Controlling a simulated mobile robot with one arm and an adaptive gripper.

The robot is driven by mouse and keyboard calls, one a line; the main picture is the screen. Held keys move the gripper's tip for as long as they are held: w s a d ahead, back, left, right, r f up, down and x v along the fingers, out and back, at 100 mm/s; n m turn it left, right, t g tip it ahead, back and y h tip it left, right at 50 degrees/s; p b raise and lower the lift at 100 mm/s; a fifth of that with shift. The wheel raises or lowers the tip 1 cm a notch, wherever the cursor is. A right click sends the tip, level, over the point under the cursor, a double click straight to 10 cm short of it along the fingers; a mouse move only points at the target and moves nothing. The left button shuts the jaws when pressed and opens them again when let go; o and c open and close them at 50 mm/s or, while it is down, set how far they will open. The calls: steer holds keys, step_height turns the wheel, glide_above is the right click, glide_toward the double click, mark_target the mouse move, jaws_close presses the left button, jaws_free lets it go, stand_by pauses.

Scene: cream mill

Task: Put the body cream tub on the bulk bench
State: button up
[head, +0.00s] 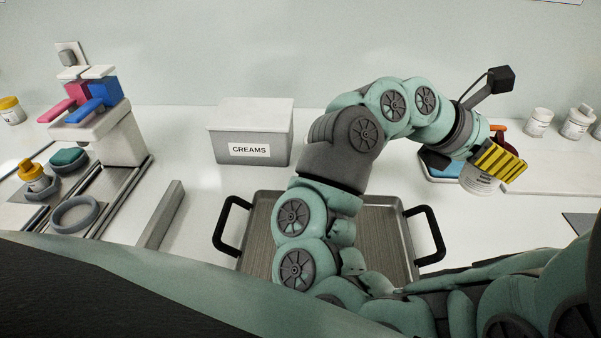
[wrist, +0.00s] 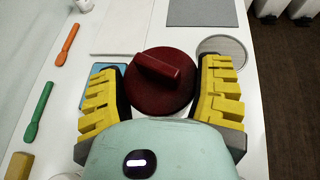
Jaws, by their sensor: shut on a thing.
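A round dark red thing with a raised bar across its top (wrist: 160,82) sits between the yellow fingers of my gripper (wrist: 160,88) in the wrist view. It looks like the lid of the body cream tub, but I read no label. In the head view its dark red edge (head: 510,143) shows behind my gripper (head: 470,165), which is at the right. A pale, lined surface (head: 477,179) shows beneath the gripper; I cannot tell if it is the tub's side. My gripper is shut on the tub. I cannot tell which surface is the bulk bench.
A black-handled metal tray (head: 262,215) lies in front, partly behind my arm. A blue tray (wrist: 96,76) and a round grey disc (wrist: 222,50) are near the gripper. White containers (head: 538,122) stand at the back right.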

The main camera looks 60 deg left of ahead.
step_height(320, 180, down, 10)
steer(key=shift+s+a+f, duration=0.1)
steer(key=shift+a+f, duration=0.05)
steer(key=shift+f, duration=0.05)
stand_by(0.3)
steer(key=shift+f, duration=0.25)
steer(key=o, duration=1.3)
steer(key=shift+r, duration=0.1)
steer(key=shift+c, duration=0.2)
steer(key=shift+r, duration=0.1)
steer(key=shift+r, duration=0.15)
steer(key=b+v, duration=0.1)
steer(key=v, duration=1.1)
steer(key=shift+s, duration=0.1)
